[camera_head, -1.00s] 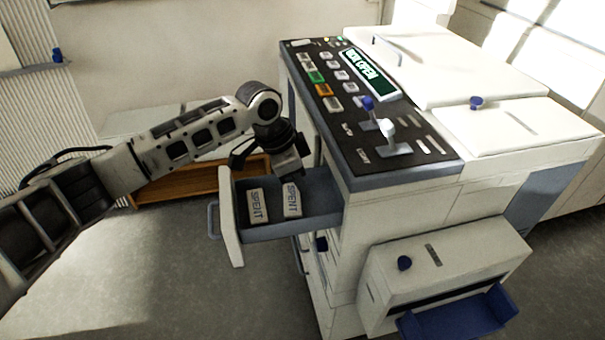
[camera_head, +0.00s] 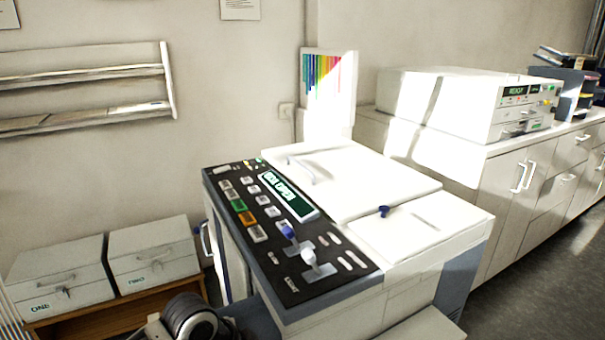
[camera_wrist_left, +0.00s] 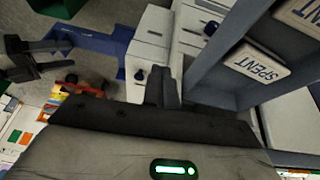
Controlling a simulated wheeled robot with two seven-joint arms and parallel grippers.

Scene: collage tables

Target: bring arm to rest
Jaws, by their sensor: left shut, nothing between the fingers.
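My left gripper (camera_wrist_left: 162,90) shows in the left wrist view with its dark fingers together and nothing between them. It is beside the open grey drawer (camera_wrist_left: 225,60), which is on the right of that view. Two pale blocks marked SPENT lie in the drawer, one nearer the middle (camera_wrist_left: 256,66) and one at the top right corner (camera_wrist_left: 300,12). In the head view only a part of my left arm shows at the bottom edge; its gripper is out of that frame.
The white machine (camera_head: 375,185) with a dark control panel (camera_head: 262,205) stands close in front. Two grey boxes (camera_head: 60,275) (camera_head: 153,252) sit on a low wooden shelf at the left. A white counter (camera_head: 470,155) runs along the right. A blue tray (camera_wrist_left: 95,42) juts out below.

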